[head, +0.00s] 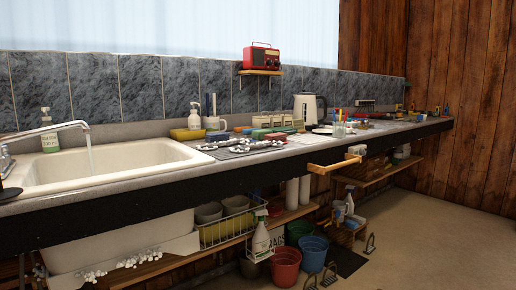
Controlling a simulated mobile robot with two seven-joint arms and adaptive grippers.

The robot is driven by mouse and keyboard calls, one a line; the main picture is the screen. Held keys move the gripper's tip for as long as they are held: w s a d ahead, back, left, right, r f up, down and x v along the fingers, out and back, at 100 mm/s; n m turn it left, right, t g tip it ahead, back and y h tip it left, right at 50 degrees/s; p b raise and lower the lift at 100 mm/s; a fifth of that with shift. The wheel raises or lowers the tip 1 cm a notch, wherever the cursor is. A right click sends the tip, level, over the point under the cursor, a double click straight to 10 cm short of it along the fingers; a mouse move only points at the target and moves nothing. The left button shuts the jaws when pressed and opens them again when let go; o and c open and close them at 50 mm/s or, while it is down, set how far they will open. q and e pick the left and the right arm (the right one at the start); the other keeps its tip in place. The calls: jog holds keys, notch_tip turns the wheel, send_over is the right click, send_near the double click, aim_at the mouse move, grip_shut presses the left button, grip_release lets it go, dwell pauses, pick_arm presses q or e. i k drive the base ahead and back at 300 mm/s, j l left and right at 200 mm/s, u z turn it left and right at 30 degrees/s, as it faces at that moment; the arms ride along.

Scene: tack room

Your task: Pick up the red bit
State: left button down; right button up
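Several silvery metal pieces, which look like horse bits (255,145), lie on a dark mat (222,154) on the counter, right of the sink. I cannot make out a red one among them at this size. A small reddish item (275,136) lies just behind the mat, too small to identify. Other small coloured items lie at the far right end of the counter, also too small to tell. Neither of my grippers is in view.
A white sink (100,165) with a running tap fills the counter's left. A red radio (261,57) sits on a wall shelf. A white kettle (310,108) and bottles stand along the back. Buckets (285,265) stand below; the floor at right is clear.

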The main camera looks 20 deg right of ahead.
aim_at(247, 148)
jog(key=i+l, duration=0.1)
jog(key=l, duration=0.3)
jog(key=i+l, duration=0.15)
jog(key=l, duration=0.25)
jog(key=i+l, duration=0.1)
jog(key=l, duration=0.3)
jog(key=z, duration=0.05)
